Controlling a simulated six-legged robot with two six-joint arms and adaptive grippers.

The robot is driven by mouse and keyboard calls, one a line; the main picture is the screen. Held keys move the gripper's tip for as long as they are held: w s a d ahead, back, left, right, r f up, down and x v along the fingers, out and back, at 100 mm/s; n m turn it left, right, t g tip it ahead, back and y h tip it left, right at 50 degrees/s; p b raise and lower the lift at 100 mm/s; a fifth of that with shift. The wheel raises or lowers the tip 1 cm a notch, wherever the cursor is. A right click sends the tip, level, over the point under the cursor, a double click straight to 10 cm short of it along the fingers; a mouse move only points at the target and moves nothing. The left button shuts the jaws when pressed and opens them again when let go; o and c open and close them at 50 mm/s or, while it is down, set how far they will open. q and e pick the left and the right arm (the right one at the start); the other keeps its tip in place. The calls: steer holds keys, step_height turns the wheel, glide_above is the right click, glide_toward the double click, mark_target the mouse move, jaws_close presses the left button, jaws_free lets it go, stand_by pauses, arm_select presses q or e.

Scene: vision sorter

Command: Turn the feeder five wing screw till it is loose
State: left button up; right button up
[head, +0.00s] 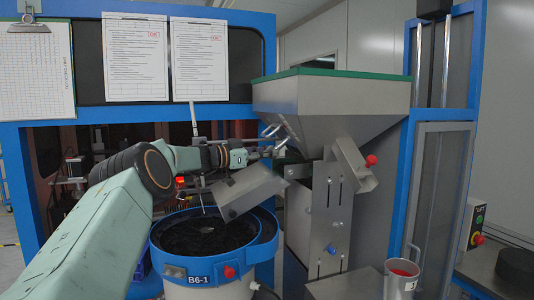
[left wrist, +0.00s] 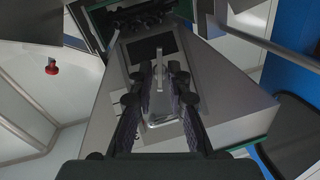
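My left gripper (head: 280,138) is beside the upper left side of the grey hopper (head: 330,100). In the left wrist view, its two dark fingers (left wrist: 157,72) are apart. A thin upright bright metal piece (left wrist: 159,82) shows between them, with a pale plate near its lower end. I cannot tell whether the fingers touch it, or whether it is the wing screw. A red knob (head: 371,160) sits on the hopper's side chute (head: 354,165), and it also shows in the left wrist view (left wrist: 51,68). No label reading five is visible. My right gripper is out of view.
A blue-rimmed bowl (head: 165,259) labelled B6-1 stands below my left arm, with a tilted metal chute (head: 248,190) above it. A blue knob (head: 331,250) is on the hopper's stand. A metal cup (head: 401,280) stands at the lower right.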

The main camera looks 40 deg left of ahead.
arm_select(q)
steer(key=shift+a+f, duration=0.1)
jaws_close()
steer(key=shift+g+h+b, duration=0.3)
steer(key=shift+h+b, duration=0.1)
stand_by(0.3)
steer(key=o, duration=0.5)
jaws_free()
steer(key=v, duration=1.2)
